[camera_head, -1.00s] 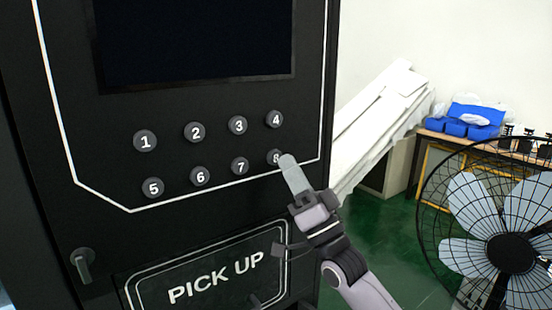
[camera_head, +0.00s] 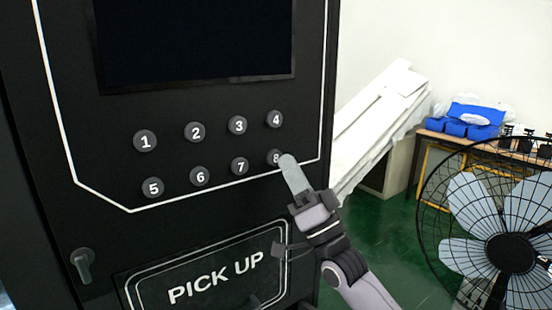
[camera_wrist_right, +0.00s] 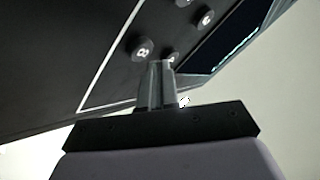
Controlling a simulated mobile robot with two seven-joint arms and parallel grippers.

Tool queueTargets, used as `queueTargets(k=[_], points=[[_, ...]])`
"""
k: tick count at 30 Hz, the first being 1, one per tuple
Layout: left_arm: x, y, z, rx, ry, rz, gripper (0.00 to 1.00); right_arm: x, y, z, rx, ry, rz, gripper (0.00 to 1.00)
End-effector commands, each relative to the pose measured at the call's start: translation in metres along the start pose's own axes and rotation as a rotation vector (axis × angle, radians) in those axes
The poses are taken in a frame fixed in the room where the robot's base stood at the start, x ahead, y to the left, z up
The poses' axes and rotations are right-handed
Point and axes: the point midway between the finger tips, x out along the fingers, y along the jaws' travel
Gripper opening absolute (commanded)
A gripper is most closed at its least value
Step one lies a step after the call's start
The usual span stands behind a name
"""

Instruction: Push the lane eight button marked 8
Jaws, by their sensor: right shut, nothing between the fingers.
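The round black button marked 8 (camera_head: 273,157) is at the right end of the lower button row on the black vending machine. My right gripper (camera_head: 287,160) is shut and empty, its fingertips overlapping the right edge of button 8 in the head view. In the right wrist view, the button that reads as 8 (camera_wrist_right: 142,49) is just beyond and left of the closed fingertips (camera_wrist_right: 160,65). I cannot tell whether they touch it or whether the button is pressed in. My left gripper is not in view.
Button 7 (camera_head: 240,166) is left of 8, and button 4 (camera_head: 274,119) is above it. A dark screen (camera_head: 195,40) is higher up, and the PICK UP panel (camera_head: 210,272) is below. A fan (camera_head: 510,253) stands at the right.

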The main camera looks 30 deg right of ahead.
Motion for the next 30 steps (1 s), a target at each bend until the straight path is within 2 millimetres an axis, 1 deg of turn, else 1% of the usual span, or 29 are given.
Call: queueTargets(k=[7,15,30], points=[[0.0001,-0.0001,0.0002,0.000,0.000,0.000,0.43,0.0008,0.0006,0.0005,0.000,0.000,0.000,0.00],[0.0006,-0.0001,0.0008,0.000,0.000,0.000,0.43,0.0061,0.0042,0.0044,0.000,0.001,-0.001,0.00],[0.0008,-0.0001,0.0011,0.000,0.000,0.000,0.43,0.0072,0.0053,0.0054,0.000,0.000,0.000,0.00]])
